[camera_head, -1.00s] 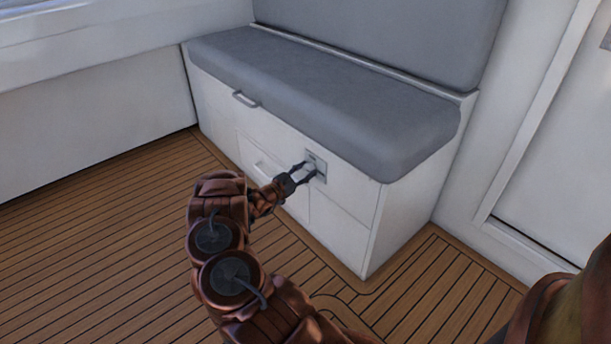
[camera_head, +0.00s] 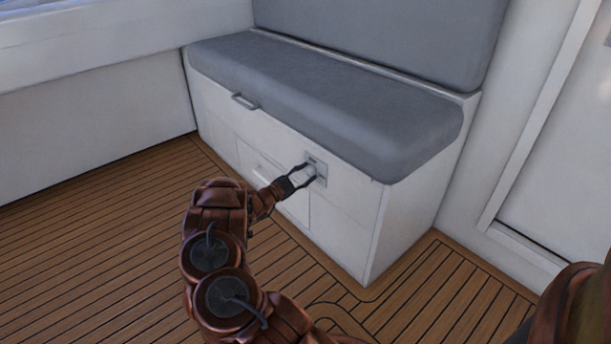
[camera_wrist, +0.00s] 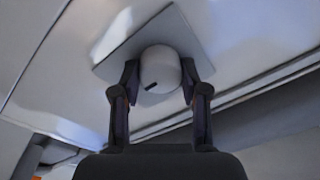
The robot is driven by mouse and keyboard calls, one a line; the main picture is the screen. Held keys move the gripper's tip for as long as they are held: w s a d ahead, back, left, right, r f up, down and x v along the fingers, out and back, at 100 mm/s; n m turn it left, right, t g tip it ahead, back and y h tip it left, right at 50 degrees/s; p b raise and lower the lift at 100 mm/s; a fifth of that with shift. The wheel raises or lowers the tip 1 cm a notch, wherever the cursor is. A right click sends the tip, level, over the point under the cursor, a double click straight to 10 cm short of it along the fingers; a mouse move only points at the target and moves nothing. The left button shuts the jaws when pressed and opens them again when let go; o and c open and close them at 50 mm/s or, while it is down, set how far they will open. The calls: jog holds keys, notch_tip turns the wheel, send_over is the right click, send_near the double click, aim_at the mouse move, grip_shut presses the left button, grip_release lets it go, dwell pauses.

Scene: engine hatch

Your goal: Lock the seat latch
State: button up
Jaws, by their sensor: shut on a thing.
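The seat latch (camera_head: 316,160) is a small grey square plate on the front of the white seat box, under the cushion's edge. In the wrist view its plate (camera_wrist: 198,32) sits tilted, with a round pale knob (camera_wrist: 160,68) bearing a dark slot mark. My gripper (camera_head: 308,175) reaches the latch from the left. In the wrist view the two fingers of my gripper (camera_wrist: 160,82) are on either side of the knob, shut on it. The fingers hide the knob's sides.
The grey seat cushion (camera_head: 330,100) overhangs the white seat box (camera_head: 345,225). A handle (camera_head: 245,101) is on the box's upper left front, with a drawer below. The wooden floor (camera_head: 90,250) in front is clear. A white door (camera_head: 560,150) is at the right.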

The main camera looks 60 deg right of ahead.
jog(key=o, duration=1.1)
jog(key=shift+o, duration=0.2)
jog(key=v, duration=1.2)
